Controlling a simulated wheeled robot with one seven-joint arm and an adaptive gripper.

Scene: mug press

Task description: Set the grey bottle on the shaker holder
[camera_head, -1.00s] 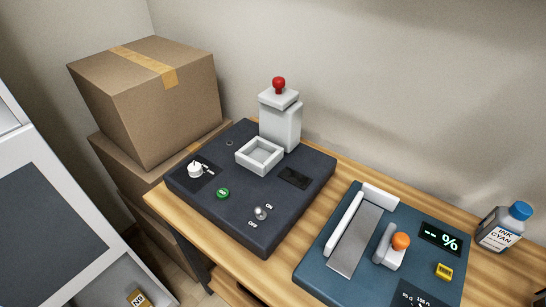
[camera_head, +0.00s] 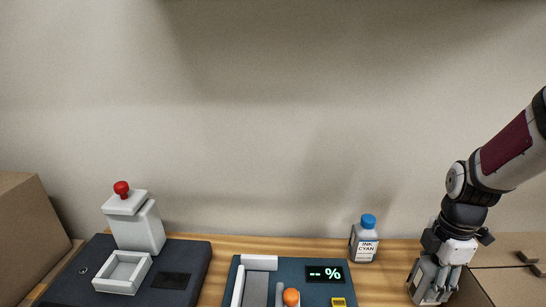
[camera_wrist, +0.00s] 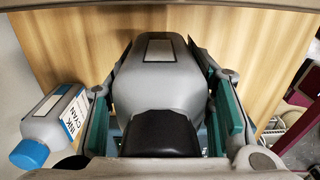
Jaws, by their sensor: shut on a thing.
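The grey bottle (camera_wrist: 160,95), with a black cap toward the camera and a pale label, fills the middle of the wrist view. My gripper (camera_head: 434,284) has its green-padded fingers on both sides of it and is shut on it. In the head view they are at the lower right, over or at the wooden table; I cannot tell whether the bottle touches it. A white square open-topped holder (camera_head: 122,272), which looks like the shaker holder, sits on a dark machine (camera_head: 187,262) at the lower left, far from my gripper. It looks empty.
A blue-capped ink cyan bottle (camera_head: 365,241) stands left of my gripper and shows in the wrist view (camera_wrist: 52,122). A blue device (camera_head: 318,263) with an orange knob lies between. A white tower (camera_head: 139,226) with a red knob stands behind the holder. Cardboard boxes (camera_head: 503,288) are at right.

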